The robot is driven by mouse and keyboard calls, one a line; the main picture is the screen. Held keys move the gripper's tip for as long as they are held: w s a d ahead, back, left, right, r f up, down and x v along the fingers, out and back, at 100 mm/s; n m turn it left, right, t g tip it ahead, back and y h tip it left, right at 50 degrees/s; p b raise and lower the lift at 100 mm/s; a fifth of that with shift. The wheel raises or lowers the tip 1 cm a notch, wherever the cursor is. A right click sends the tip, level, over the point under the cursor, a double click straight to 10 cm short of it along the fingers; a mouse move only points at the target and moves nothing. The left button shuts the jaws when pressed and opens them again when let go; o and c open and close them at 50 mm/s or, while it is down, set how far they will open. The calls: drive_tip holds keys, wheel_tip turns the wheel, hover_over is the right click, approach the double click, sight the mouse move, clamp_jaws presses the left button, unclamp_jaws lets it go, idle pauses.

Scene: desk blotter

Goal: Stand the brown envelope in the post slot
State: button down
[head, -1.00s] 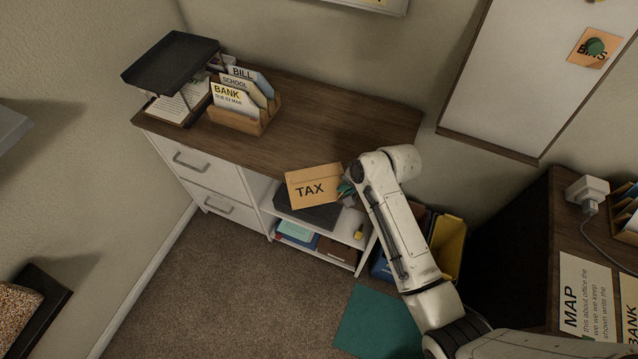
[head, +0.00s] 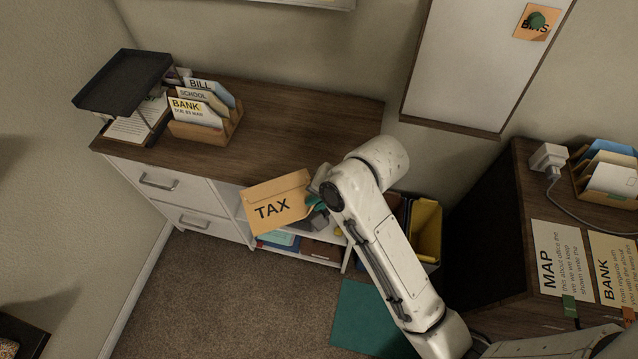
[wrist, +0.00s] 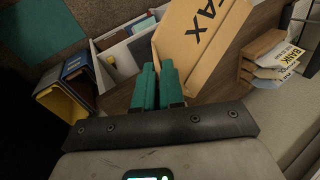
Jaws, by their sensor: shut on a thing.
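The brown envelope (head: 277,203), marked TAX, is held up in front of the low cabinet in the head view. It also shows in the wrist view (wrist: 195,50), beyond the fingers. My gripper (head: 315,203) is shut on its right edge; the green fingertips show in the wrist view (wrist: 157,75). A wooden letter rack (head: 208,133) stands on the cabinet top, to the left of and behind the envelope. It holds upright letters marked BILL, SCHOOL and BANK. The rack is at the right in the wrist view (wrist: 262,45). I cannot tell which holder is the post slot.
A black tray (head: 122,82) stands above papers left of the rack. The wooden top (head: 310,125) right of the rack is clear. A second letter rack (head: 610,195) stands on the right-hand desk. A yellow bin (head: 427,230) is behind my arm.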

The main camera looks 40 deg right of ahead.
drive_tip(key=shift+s+a+r, duration=0.45)
drive_tip(key=shift+s+a, duration=0.25)
drive_tip(key=shift+s, duration=0.05)
drive_tip(key=shift+s+a+r, duration=0.45)
drive_tip(key=shift+s+a, duration=0.25)
drive_tip(key=shift+s, duration=0.05)
